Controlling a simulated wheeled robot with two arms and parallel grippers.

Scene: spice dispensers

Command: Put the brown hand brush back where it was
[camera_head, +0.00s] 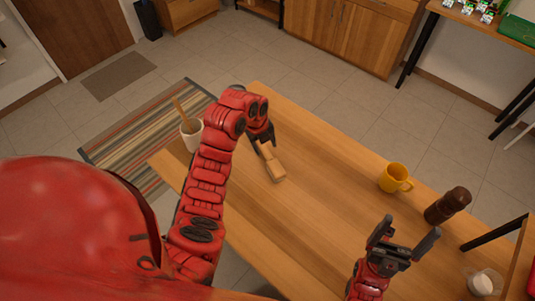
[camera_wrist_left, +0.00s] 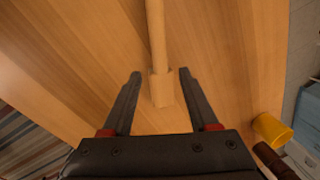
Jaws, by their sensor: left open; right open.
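The brown hand brush (camera_head: 275,170) lies on the wooden table (camera_head: 320,200), left of the table's middle in the head view. In the left wrist view the brush (camera_wrist_left: 157,40) shows a long narrow handle and a thicker block. My left gripper (camera_head: 262,138) is at the brush, partly covering one end of it in the head view. In the left wrist view my left gripper (camera_wrist_left: 160,74) is open, one finger on each side of the block, with gaps between. My right gripper (camera_head: 410,230) is open and empty over the table's right part.
A white cup (camera_head: 191,135) with a wooden utensil stands at the table's left edge. A white container (camera_head: 483,284) is at the lower right. The table between brush and mug is clear.

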